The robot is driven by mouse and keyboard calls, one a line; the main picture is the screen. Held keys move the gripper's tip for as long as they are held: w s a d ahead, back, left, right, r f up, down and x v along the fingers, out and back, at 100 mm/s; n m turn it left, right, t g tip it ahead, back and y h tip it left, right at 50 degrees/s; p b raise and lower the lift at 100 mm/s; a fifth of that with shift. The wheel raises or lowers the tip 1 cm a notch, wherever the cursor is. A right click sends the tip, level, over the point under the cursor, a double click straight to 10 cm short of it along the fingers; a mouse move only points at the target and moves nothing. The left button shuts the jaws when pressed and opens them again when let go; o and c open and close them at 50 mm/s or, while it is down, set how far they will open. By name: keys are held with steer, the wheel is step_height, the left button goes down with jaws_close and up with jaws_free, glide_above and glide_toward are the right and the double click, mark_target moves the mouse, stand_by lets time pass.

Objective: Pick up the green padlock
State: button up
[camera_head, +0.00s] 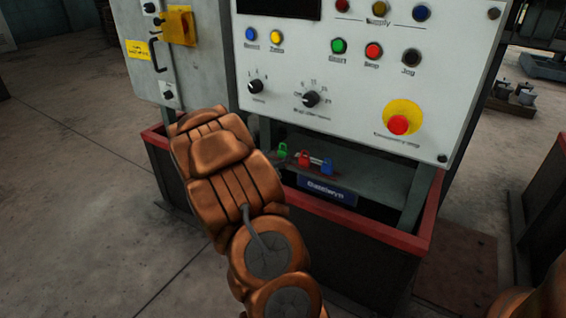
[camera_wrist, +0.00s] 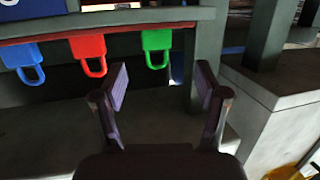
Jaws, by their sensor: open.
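The green padlock (camera_head: 282,150) is leftmost of a row of padlocks on the shelf under the control panel, partly hidden by my arm in the head view. In the wrist view, which looks upside down, the green padlock (camera_wrist: 156,42) is at the top, with its shackle pointing down in the picture. My gripper (camera_wrist: 163,70) is open and empty. The padlock appears just beyond the fingertips, roughly centred between them and apart from both. In the head view my arm hides most of my gripper.
A red padlock (camera_head: 304,158) and a blue padlock (camera_head: 327,165) stand beside the green one; both also show in the wrist view. The control panel (camera_head: 430,70) overhangs the shelf. A red-edged frame (camera_head: 375,238) surrounds the base. A grey post (camera_wrist: 262,38) stands beside the gripper.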

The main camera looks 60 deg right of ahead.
mark_target(282, 153)
steer(key=shift+d+f, duration=0.25)
steer(key=shift+d, duration=0.45)
steer(key=shift+f+b+x, duration=0.15)
steer(key=shift+b+x, duration=0.55)
steer(key=shift+x, duration=0.65)
steer(key=shift+f+b+x, duration=0.2)
steer(key=shift+b+x, duration=0.5)
steer(key=shift+x, duration=0.7)
steer(key=shift+d, duration=0.4)
jaws_close()
